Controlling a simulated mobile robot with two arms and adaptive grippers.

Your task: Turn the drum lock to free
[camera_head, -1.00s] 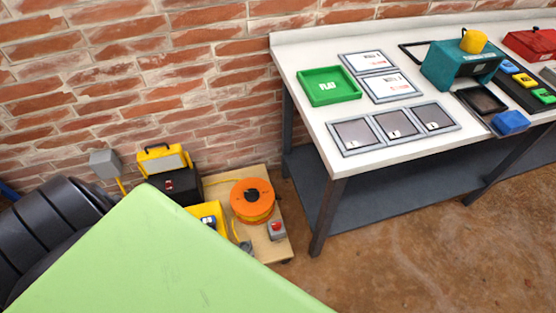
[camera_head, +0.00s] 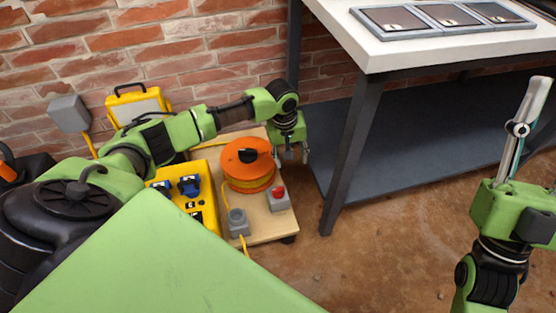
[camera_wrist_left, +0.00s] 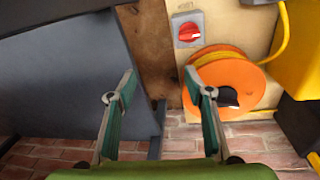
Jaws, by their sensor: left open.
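The orange drum (camera_head: 240,172), wound with yellow cable, sits on a wooden board. It has a black knob (camera_head: 247,156) on its top face. The drum (camera_wrist_left: 247,77) and knob (camera_wrist_left: 229,97) also show in the left wrist view. A grey box with a red knob (camera_head: 279,192) is beside the drum, and this red knob shows in the left wrist view too (camera_wrist_left: 188,32). My left gripper (camera_head: 291,155) is open and empty, right of the drum, fingers pointing down. Its spread fingers (camera_wrist_left: 159,82) show apart from the drum. My right gripper (camera_head: 528,115) points up, seen side-on.
A yellow panel (camera_head: 207,208) with blue connectors and a grey box (camera_head: 238,223) with a cable are left of and below the drum. The white-topped bench (camera_head: 440,50) has a leg (camera_head: 352,155) close right of the board. Brown floor (camera_head: 390,240) is open between.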

